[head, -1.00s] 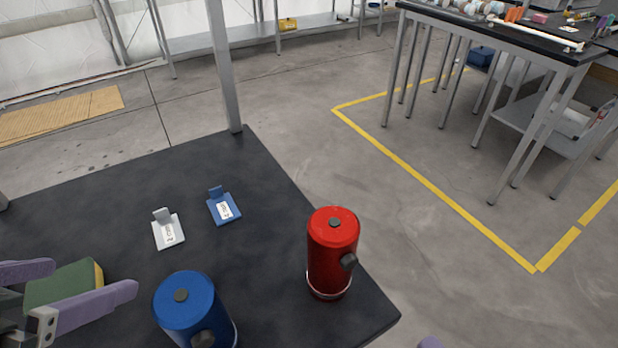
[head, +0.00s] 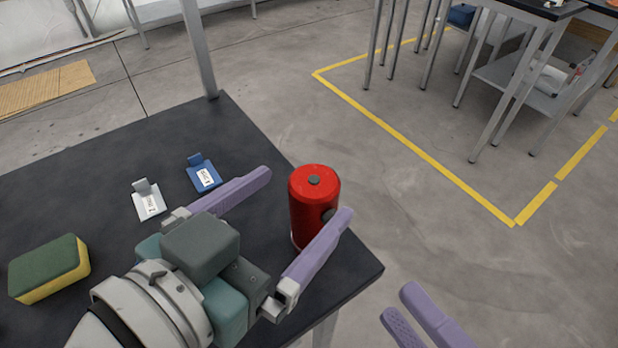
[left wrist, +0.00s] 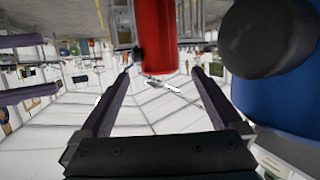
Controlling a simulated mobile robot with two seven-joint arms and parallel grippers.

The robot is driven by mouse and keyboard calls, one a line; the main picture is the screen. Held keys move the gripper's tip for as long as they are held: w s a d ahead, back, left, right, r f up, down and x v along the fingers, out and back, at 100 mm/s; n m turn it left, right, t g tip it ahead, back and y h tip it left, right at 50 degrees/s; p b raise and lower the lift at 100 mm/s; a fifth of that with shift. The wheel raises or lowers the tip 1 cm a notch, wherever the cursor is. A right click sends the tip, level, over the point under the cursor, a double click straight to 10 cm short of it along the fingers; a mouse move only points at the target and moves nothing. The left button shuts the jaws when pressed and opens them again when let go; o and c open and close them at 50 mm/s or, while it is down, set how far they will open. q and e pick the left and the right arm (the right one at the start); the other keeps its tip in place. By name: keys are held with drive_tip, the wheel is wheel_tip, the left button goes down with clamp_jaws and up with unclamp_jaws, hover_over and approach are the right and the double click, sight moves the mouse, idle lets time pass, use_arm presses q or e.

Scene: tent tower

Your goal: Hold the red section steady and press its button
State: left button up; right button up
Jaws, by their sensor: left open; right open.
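The red section (head: 314,195) stands upright near the table's right edge in the head view. It has a dark round piece (head: 314,180) on top and a dark knob on its right side, partly behind a finger. My left gripper (head: 304,195) is open, its purple fingers on either side of the red section; contact is not clear. The left wrist view shows the red section (left wrist: 158,35) between and beyond the fingertips. My right gripper (head: 399,302) is open, partly in view at the lower right, off the table.
The blue section (left wrist: 285,95) is close at right in the left wrist view; my left arm hides it in the head view. A sponge (head: 48,268), a white holder (head: 149,203) and a blue holder (head: 204,177) lie on the black table (head: 90,160). A post rises at the back corner.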

sight(327, 172)
use_arm(q)
drive_tip(key=x, duration=0.7)
drive_tip(key=shift+w+d+f, duration=0.1)
drive_tip(key=shift+w, duration=0.1)
clamp_jaws()
idle(0.6)
use_arm(e)
clamp_jaws()
idle(1.6)
